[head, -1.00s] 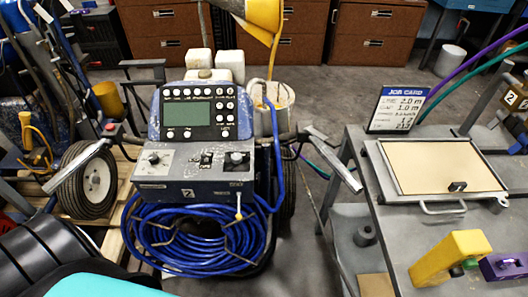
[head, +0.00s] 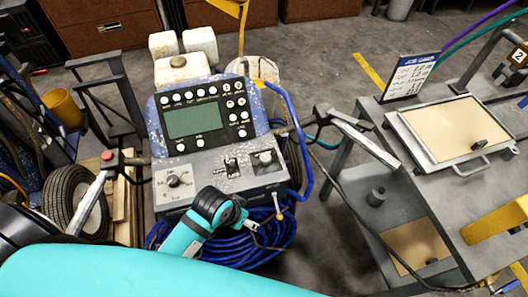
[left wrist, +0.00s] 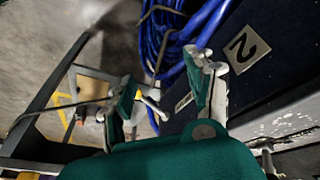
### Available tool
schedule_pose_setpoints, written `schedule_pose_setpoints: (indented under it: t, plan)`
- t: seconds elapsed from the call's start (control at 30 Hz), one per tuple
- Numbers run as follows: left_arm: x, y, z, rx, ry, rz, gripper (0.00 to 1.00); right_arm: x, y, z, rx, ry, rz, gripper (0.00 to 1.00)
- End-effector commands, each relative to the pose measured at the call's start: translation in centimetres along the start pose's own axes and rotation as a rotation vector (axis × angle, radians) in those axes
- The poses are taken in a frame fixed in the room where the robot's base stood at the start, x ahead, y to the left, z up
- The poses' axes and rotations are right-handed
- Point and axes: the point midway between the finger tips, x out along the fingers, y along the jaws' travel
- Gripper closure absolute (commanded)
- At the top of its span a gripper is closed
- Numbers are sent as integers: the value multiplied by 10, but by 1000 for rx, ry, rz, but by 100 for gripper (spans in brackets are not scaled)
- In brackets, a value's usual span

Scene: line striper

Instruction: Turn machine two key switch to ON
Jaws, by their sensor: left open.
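The line striper's control box (head: 215,181) stands in the middle of the head view, below a grey-green screen panel (head: 194,122). I cannot tell which one is the key switch. My left gripper (head: 258,232) is below the box's front, near the coiled blue hose (head: 275,240), apart from the controls. My right gripper is not in view.
The striper's right handlebar (head: 355,132) and left handlebar (head: 95,190) flank the panel. A grey table (head: 480,190) at right carries a framed board (head: 450,130), a job card (head: 410,77) and a yellow object (head: 497,228). White jugs (head: 184,68) stand behind the panel.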

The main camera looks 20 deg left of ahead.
Motion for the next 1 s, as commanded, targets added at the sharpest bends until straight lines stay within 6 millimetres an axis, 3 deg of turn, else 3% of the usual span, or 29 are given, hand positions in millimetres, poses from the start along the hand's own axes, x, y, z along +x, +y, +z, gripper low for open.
schedule_pose_setpoints:
  t: [0.03,0.23,0.47,0.57,0.73,1.0]
  plan:
    - [-13,7,-20,24,13,22,45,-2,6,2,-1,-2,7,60]
    - [-42,31,-67,108,11,97,45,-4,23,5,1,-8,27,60]
    - [-80,49,-127,259,-44,142,45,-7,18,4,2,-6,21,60]
    - [-98,44,-157,321,-104,125,45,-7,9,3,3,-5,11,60]
    - [-135,18,-200,362,-210,55,45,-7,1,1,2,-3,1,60]
    - [-184,-16,-234,341,-307,-27,45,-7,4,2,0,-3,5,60]
